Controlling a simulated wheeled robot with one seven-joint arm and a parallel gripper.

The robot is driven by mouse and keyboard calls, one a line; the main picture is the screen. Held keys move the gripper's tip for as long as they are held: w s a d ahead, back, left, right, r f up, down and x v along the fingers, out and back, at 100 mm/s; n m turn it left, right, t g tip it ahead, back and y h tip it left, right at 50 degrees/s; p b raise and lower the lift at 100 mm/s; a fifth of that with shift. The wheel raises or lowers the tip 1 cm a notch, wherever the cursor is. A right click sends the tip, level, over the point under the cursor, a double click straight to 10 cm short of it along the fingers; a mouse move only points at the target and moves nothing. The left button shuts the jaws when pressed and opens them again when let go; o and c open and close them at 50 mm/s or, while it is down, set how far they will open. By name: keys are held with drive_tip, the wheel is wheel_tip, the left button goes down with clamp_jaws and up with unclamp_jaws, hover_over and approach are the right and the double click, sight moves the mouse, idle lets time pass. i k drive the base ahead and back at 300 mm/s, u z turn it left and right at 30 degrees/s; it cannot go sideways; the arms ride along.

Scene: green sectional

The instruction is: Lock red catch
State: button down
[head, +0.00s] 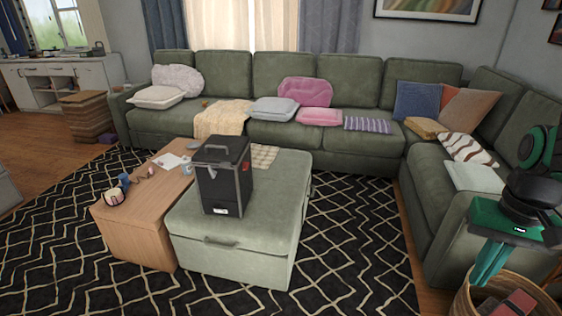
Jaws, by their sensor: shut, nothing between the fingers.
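A tall black case (210,180) with grey edges and a top handle (207,148) stands upright on the green ottoman (262,215). A small pale patch (221,211) shows low on its near side. My gripper (478,282), green and black, is at the right edge, well apart from the case. Its green fingers point down and are shut with nothing held.
A wooden table (140,215) with small items adjoins the ottoman on the left. A green sectional (290,85) with cushions runs behind and along the right. A wicker basket (466,303) is below my gripper. Patterned rug (355,250) lies clear between ottoman and right sofa.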

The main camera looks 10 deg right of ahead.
sight(245, 164)
drive_tip(key=u, duration=0.1)
drive_tip(key=i, duration=1.35)
drive_tip(key=u, duration=0.5)
